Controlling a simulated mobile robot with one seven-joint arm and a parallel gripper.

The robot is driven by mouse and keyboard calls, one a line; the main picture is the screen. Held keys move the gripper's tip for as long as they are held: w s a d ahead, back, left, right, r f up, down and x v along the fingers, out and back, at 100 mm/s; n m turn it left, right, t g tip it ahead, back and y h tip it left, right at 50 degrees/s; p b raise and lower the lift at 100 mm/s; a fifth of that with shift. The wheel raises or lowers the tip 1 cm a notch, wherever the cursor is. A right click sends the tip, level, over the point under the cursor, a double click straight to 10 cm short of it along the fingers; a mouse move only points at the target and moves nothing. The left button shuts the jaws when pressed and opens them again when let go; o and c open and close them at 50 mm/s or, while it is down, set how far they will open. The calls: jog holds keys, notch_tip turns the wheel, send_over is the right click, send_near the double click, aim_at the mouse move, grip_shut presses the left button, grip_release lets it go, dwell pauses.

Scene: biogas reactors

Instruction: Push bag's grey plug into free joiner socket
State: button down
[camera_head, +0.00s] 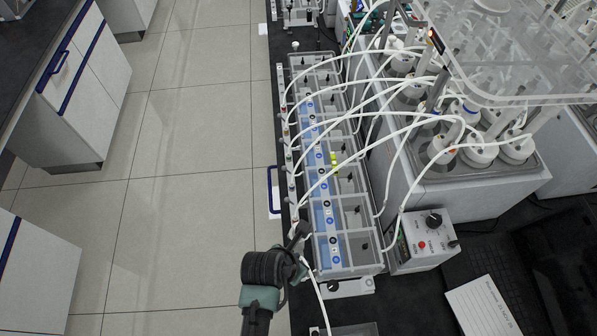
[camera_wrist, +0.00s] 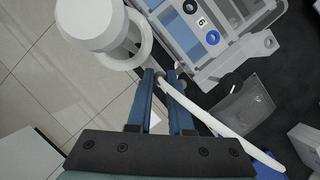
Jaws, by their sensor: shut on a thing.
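My gripper (camera_wrist: 166,78) is low in the wrist view, its two blue fingers closed around a small pale grey piece at their tips, which looks like the grey plug (camera_wrist: 171,77). A white tube (camera_wrist: 228,132) runs from there to the lower right. In the head view my gripper (camera_head: 299,240) is at the near left corner of the tray row, and the plug is hidden. A large white cylinder with a ring (camera_wrist: 100,28) stands close at upper left in the wrist view; I cannot tell whether it is the joiner. No free socket is clearly visible. A grey bag (camera_wrist: 245,105) lies at right.
The long clear-walled tray row (camera_head: 345,235) with blue panels stands beside my gripper. White tubes (camera_head: 400,130) arch from it to the bottles in the bath (camera_head: 480,190). A control box (camera_head: 425,240) stands right. Open floor (camera_head: 190,220) lies left.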

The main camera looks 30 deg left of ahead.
jog(key=shift+f+b, duration=0.35)
jog(key=shift+f, duration=0.35)
dwell(0.9)
dwell(0.3)
jog(key=c, duration=0.7)
grip_release()
jog(key=shift+c, duration=0.2)
jog(key=b+v, duration=0.1)
jog(key=v, duration=1.2)
jog(key=shift+a, duration=0.2)
